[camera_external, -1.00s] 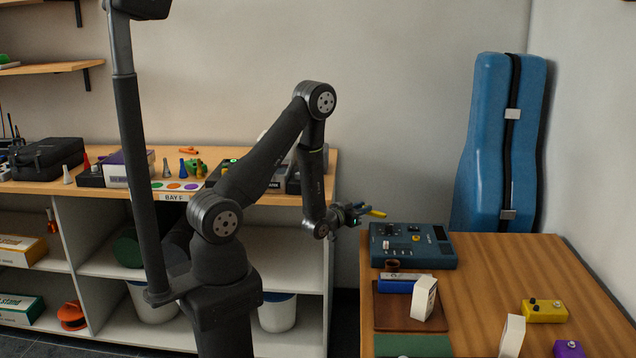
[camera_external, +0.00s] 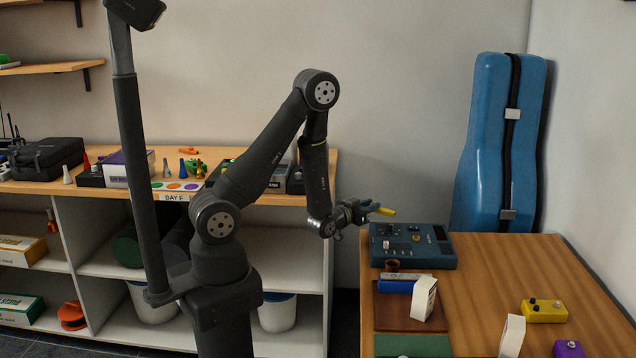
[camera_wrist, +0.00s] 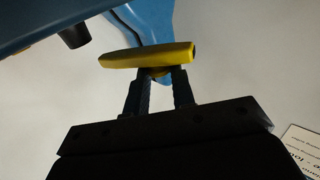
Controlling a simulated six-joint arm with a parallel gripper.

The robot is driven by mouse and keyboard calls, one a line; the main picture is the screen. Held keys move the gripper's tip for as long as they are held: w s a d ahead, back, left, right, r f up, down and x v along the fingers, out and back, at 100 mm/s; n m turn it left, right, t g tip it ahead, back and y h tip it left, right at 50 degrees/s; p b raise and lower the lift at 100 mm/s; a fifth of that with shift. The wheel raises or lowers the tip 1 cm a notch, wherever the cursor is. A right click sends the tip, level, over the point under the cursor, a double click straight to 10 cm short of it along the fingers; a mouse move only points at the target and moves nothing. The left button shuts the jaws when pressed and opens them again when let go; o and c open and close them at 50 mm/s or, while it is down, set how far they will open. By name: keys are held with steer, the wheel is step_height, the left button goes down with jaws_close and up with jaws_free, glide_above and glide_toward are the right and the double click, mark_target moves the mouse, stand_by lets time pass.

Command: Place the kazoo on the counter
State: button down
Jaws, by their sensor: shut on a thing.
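The yellow kazoo (camera_external: 384,211) is held in my gripper (camera_external: 368,208), just left of and above the blue device on the wooden counter (camera_external: 500,270). In the wrist view the kazoo (camera_wrist: 147,55) lies crosswise at the fingertips of my gripper (camera_wrist: 160,75), which is shut on it. The kazoo is in the air, apart from the counter. Part of its middle underside is hidden by the fingers.
The blue device (camera_external: 425,250) with knobs fills the counter's back left corner. The counter's middle and back right are clear.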

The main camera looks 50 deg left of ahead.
step_height(320, 180, up, 8)
steer(key=s+d+m+h, duration=0.25)
steer(key=s+d, duration=0.35)
steer(key=d, duration=0.4)
steer(key=s+d+m+h, duration=0.1)
steer(key=s+d+h, duration=0.3)
steer(key=d, duration=0.5)
steer(key=s+d+m+g+h, duration=0.25)
steer(key=s+d, duration=0.35)
steer(key=s, duration=0.7)
steer(key=s+d+m+g+h, duration=0.25)
steer(key=s+d, duration=0.35)
steer(key=s, duration=0.6)
glide_above(384, 305)
steer(key=shift+n+t, duration=0.25)
steer(key=shift+t, duration=0.15)
step_height(384, 305, down, 12)
steer(key=shift+s+f, duration=0.1)
steer(key=shift+f, duration=2)
